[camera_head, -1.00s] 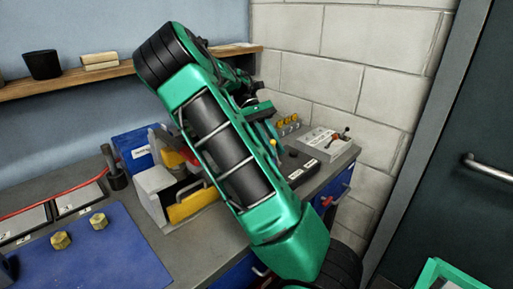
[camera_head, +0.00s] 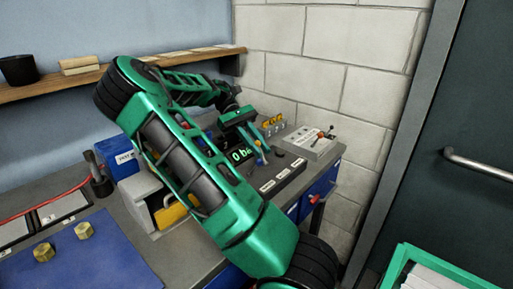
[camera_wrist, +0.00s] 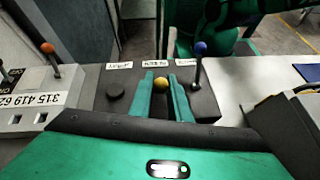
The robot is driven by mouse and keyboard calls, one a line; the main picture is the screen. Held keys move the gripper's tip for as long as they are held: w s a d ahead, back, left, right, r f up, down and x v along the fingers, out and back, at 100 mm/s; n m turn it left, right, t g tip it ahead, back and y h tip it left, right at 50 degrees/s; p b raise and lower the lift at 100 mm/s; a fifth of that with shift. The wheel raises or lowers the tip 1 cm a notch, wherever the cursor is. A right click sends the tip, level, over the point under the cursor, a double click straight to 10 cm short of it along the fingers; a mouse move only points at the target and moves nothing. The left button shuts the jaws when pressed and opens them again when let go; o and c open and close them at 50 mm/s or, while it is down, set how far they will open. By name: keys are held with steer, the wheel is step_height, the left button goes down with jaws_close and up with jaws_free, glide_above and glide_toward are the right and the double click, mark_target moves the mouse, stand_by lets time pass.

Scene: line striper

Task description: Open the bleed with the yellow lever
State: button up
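A black valve panel (camera_wrist: 118,92) shows in the wrist view with three white labels. The yellow-knobbed lever (camera_wrist: 160,84) is at its middle, between a black knob (camera_wrist: 116,90) on the left and a blue-knobbed lever (camera_wrist: 200,50) on the right. My gripper (camera_wrist: 161,84) is open, its two green fingers on either side of the yellow knob with gaps showing. The shaft below the knob is hard to see. In the head view the panel (camera_head: 283,175) lies on the bench, and my gripper (camera_head: 261,158) is over its far end.
A grey box with a red-knobbed lever (camera_head: 318,138) stands right of the panel; an orange-knobbed lever (camera_wrist: 48,48) shows at left in the wrist view. A wall stands behind the bench.

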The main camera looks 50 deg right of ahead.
steer(key=shift+o, duration=1.1)
steer(key=shift+w+f, duration=0.15)
steer(key=shift+w, duration=0.05)
steer(key=shift+s, duration=0.1)
steer(key=shift+w, duration=0.2)
steer(key=v, duration=0.7)
steer(key=shift+w, duration=0.15)
